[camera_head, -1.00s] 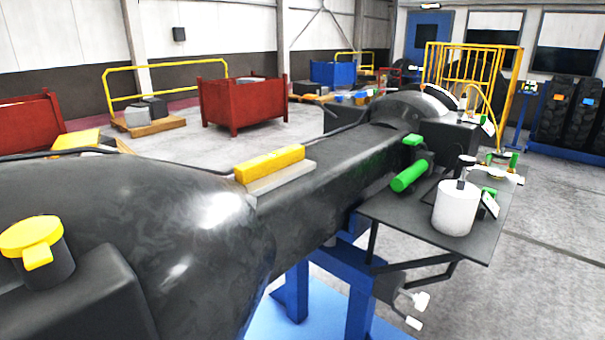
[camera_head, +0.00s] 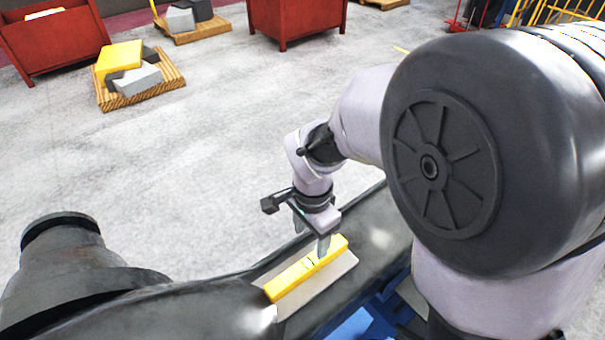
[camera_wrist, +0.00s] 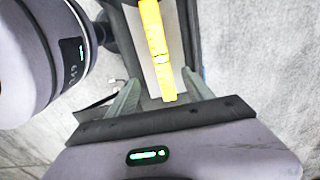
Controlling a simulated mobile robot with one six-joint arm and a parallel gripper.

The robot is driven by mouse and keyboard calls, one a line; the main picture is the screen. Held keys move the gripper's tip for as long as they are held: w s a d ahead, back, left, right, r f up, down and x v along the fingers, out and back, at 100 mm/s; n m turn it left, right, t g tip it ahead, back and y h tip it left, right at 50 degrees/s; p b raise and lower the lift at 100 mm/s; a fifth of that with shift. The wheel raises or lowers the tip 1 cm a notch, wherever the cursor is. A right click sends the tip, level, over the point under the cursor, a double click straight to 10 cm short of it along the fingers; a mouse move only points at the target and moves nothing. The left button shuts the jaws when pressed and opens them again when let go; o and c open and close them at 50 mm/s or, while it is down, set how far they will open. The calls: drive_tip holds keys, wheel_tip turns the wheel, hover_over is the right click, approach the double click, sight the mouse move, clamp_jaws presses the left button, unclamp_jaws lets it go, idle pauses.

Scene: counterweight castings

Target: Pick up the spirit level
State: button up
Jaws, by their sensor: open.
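The spirit level is a yellow bar (camera_head: 287,282) lying on a pale flat plate (camera_head: 326,277) on top of a dark casting beam (camera_head: 385,232). My gripper (camera_head: 313,242) points down over the level's farther right part. In the wrist view the yellow level (camera_wrist: 155,40) runs from the top edge down between the two fingers of my open gripper (camera_wrist: 162,92), one finger on each side. The level's small green vial shows there. The fingers hold nothing. I cannot tell how far the fingertips are above the level, and a finger hides a little of it in the head view.
A large rounded dark casting (camera_head: 160,308) rises at the level's near left end. On the floor beyond stand a wooden pallet with blocks (camera_head: 150,92), another pallet (camera_head: 200,32) and red bins (camera_head: 300,22). The floor beside the beam is clear.

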sight(308, 263)
drive_tip(key=f, duration=1.4)
drive_tip(key=shift+w+a+f, duration=0.1)
drive_tip(key=shift+a+f, duration=0.05)
drive_tip(key=shift+a, duration=0.15)
drive_tip(key=shift+d, duration=0.1)
drive_tip(key=shift+c, duration=0.2)
clamp_jaws()
